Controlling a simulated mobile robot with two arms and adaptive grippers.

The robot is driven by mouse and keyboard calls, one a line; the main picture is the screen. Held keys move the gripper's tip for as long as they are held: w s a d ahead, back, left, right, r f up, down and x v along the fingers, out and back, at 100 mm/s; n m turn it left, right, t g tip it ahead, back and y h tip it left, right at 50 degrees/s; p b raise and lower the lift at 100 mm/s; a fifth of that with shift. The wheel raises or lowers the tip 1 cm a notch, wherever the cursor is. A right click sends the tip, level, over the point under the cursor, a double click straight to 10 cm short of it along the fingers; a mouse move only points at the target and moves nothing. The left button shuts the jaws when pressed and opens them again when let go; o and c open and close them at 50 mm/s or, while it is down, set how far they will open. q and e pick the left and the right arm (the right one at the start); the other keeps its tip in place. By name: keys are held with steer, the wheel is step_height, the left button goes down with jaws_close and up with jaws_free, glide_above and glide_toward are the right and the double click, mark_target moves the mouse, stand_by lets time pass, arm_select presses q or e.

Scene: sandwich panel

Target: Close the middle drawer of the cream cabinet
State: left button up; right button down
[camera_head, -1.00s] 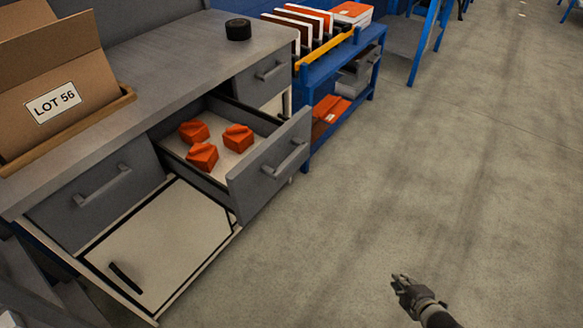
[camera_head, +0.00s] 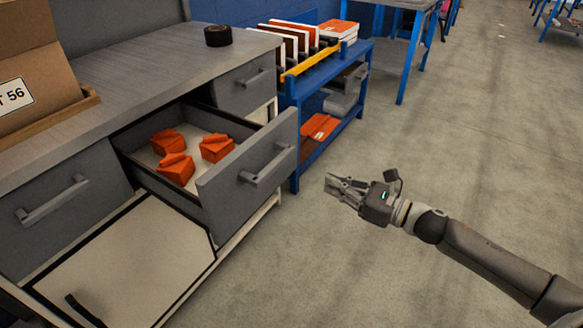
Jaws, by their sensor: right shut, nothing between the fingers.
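The cabinet (camera_head: 130,262) has a cream body and door, grey drawer fronts and a grey top. Its middle drawer (camera_head: 222,194) is pulled out, and several orange blocks (camera_head: 216,148) lie inside. The drawer's bar handle (camera_head: 268,166) faces right. My right gripper (camera_head: 329,183) is to the right of the open drawer front, apart from it, over the floor. Its fingers point left toward the drawer and are shut and empty. My left gripper is not in view.
A cardboard box (camera_head: 32,55) on a wooden tray and a black roll (camera_head: 218,36) stand on the cabinet top. A blue shelf cart (camera_head: 312,85) with boards stands beyond the drawer. Concrete floor (camera_head: 440,170) is clear on the right.

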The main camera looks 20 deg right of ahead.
mark_target(293, 166)
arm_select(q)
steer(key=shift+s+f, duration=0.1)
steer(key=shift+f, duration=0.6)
arm_select(e)
steer(key=x, duration=1.1)
steer(key=shift+w+a, duration=0.25)
steer(key=shift+w, duration=0.05)
